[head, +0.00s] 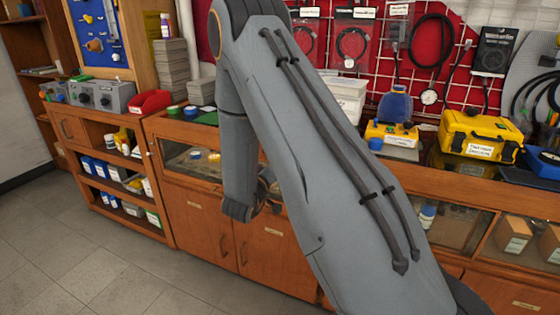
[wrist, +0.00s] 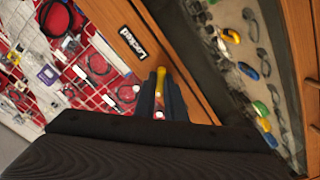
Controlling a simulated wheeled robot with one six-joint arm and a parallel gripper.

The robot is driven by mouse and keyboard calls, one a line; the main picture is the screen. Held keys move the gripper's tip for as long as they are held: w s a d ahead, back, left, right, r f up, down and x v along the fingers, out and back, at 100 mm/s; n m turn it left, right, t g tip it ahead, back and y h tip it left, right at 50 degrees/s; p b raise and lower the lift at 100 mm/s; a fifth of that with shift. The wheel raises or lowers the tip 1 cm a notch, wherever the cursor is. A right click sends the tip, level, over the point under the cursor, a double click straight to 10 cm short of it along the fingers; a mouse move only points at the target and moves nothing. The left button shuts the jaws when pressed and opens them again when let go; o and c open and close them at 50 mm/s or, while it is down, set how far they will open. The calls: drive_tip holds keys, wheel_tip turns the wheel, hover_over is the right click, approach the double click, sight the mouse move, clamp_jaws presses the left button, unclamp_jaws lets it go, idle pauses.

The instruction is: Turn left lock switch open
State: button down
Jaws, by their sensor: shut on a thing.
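In the wrist view, my gripper (wrist: 161,92) is at the wooden front of the cabinet, its two dark fingers closed on a small yellow lock switch (wrist: 161,73). Part of the switch is hidden between the fingers. A black label reading "Locked" (wrist: 132,42) is on the wood beside the switch. In the head view, my own arm covers the area around the gripper, and I cannot make out the switch or the label there.
A glass display compartment (wrist: 235,60) with several small coloured items lies beside the switch's wooden strip. In the head view, yellow cases (head: 480,136) and a red bin (head: 150,102) stand on the counter. Wooden cabinet doors (head: 205,218) are below. The floor (head: 70,255) at left is clear.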

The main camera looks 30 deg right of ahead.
idle(0.3)
drive_tip(key=c, duration=1.8)
unclamp_jaws()
drive_tip(key=shift+b+v, duration=0.35)
drive_tip(key=shift+v, duration=3.6)
